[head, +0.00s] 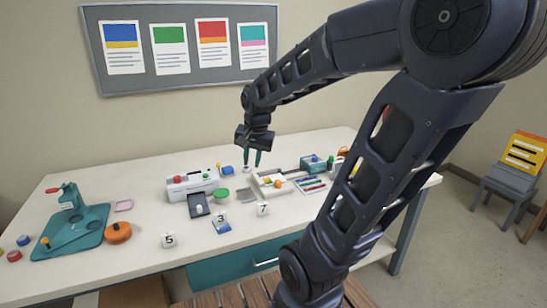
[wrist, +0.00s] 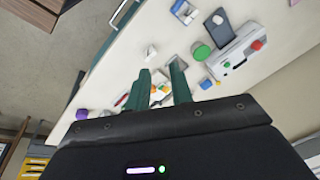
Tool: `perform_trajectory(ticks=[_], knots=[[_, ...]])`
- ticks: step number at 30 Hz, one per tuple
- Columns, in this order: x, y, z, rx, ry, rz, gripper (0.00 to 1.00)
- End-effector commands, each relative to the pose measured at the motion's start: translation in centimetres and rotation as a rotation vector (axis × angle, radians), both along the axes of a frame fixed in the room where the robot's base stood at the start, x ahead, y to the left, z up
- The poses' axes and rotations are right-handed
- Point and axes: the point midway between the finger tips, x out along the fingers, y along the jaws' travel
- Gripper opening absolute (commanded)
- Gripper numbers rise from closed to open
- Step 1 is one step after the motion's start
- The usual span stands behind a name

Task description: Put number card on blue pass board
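Three white number cards stand on the table in the head view: 5 (head: 169,240), 3 (head: 221,218) and 7 (head: 263,209). The 3 card is at a small blue board (head: 222,229), apparently standing on it; this looks like the blue pass board. The 5 and 7 cards stand on the bare tabletop. In the wrist view, a blue board with a white card (wrist: 184,11) is near the top edge and another white card (wrist: 150,52) is nearer the fingers. My gripper (head: 252,158) is above the table's back part, teal fingers pointing down, apart and empty; they also show in the wrist view (wrist: 161,70).
A white machine (head: 190,184) with a dark tray stands behind the blue board, beside a green round lid (head: 221,193). A white tray (head: 268,187) with orange pieces lies right. A teal press (head: 70,220) and an orange disc (head: 118,232) are left. The front tabletop is mostly clear.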

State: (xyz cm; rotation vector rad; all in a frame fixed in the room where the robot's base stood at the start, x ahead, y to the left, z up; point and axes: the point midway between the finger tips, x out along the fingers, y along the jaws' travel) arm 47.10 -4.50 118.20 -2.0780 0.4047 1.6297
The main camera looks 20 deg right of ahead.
Motion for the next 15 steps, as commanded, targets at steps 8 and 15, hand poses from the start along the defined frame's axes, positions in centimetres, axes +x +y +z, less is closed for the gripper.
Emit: perform_trajectory(ticks=[8, 15], knots=[[-5.6, -2.4, 3.1, -0.123, -0.107, 0.303, 0.22], [-8.7, -3.3, 4.1, -0.212, -0.149, 0.477, 0.22]])
